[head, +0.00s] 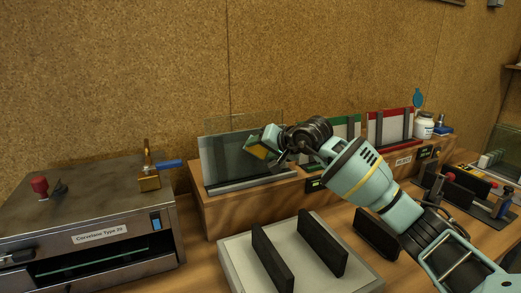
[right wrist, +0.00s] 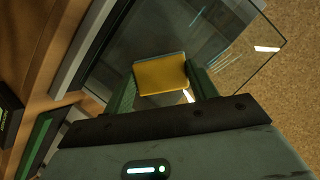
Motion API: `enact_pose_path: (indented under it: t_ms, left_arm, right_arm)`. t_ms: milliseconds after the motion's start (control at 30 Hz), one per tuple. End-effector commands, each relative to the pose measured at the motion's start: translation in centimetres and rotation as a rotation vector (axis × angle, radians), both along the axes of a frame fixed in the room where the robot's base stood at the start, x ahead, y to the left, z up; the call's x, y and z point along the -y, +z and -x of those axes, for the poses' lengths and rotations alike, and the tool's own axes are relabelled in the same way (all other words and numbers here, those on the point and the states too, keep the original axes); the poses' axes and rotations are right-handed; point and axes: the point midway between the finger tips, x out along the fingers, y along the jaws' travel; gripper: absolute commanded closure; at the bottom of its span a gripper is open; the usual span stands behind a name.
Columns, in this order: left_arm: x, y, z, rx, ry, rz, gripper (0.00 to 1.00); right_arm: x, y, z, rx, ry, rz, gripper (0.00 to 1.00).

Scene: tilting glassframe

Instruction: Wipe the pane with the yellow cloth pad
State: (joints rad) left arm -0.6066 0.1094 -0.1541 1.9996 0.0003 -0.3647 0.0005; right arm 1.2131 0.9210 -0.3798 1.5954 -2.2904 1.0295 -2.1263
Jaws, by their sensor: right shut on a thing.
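The clear glass pane (head: 232,157) stands upright in its frame on the wooden shelf, left of my right gripper. In the right wrist view the pane (right wrist: 225,35) lies just beyond the gripper, with pale streaks on it. My right gripper (head: 264,144) is shut on the yellow cloth pad (right wrist: 160,77), which also shows in the head view (head: 258,152). The pad is at the right part of the pane; I cannot tell whether it touches the glass. My left gripper is not in view.
A grey metal oven-like box (head: 100,215) stands at the left. A white tray with black upright bars (head: 235,258) sits in front of the shelf. Green (head: 345,125) and red (head: 392,120) frames and a white jar (head: 424,126) stand to the right.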

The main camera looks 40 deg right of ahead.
Motion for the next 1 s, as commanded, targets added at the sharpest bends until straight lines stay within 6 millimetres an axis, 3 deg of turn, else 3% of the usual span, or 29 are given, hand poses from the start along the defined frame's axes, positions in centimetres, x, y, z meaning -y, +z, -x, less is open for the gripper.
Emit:
enact_pose_path:
  t_ms: [500,1000]
  left_arm:
    - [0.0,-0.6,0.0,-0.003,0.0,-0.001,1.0]
    - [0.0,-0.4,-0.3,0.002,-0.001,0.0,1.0]
  right_arm:
    - [3.6,-0.1,0.6,-0.001,-0.002,0.0,0.61]
    - [3.5,0.0,0.7,0.001,0.0,0.001,0.61]
